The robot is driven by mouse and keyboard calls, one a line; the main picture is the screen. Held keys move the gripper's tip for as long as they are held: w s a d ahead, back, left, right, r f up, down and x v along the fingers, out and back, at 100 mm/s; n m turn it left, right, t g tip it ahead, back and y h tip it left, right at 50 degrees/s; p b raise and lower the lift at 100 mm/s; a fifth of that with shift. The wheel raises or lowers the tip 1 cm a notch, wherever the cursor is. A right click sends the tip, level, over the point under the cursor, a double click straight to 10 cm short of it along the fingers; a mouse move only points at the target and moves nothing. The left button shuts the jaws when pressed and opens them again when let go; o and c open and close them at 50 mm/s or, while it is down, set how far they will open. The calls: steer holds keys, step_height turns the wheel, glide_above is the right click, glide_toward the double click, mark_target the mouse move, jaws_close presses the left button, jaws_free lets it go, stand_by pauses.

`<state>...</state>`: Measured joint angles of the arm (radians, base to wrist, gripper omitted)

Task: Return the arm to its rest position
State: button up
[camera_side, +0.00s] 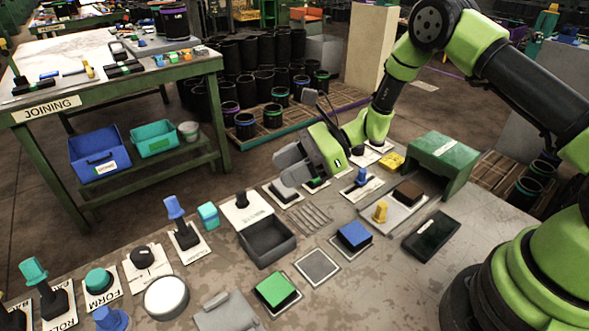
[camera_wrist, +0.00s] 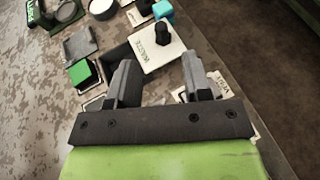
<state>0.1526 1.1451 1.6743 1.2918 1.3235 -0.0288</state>
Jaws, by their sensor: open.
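My green arm reaches in from the right in the side view, and my gripper (camera_side: 284,166) hangs above the bench, near the small cards behind the grey open box. In the wrist view my gripper (camera_wrist: 160,76) shows two grey fingers held apart with nothing between them. The tips point toward a white card with a black knob (camera_wrist: 161,34), which also stands behind the grey box (camera_side: 267,242) in the side view (camera_side: 241,205). Part of the bench behind the fingers is hidden in the side view.
A joining table (camera_side: 200,68) stands at the back left.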

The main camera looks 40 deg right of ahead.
steer(key=s+r+n+g+h, duration=0.1)
steer(key=s+r+n+h, duration=0.1)
steer(key=s+r+n, duration=0.5)
steer(key=s+r+n+g+h, duration=0.2)
steer(key=s+r+n, duration=0.15)
steer(key=r, duration=0.65)
steer(key=s+d+r+n+t+h, duration=0.2)
steer(key=s+d+n+h, duration=0.1)
steer(key=s, duration=0.4)
steer(key=s+d+r+n+t+h, duration=0.3)
steer(key=s+n, duration=0.2)
steer(key=s, duration=0.1)
steer(key=shift+s+d+r, duration=0.2)
steer(key=shift+s+d, duration=0.05)
steer(key=shift+s, duration=0.15)
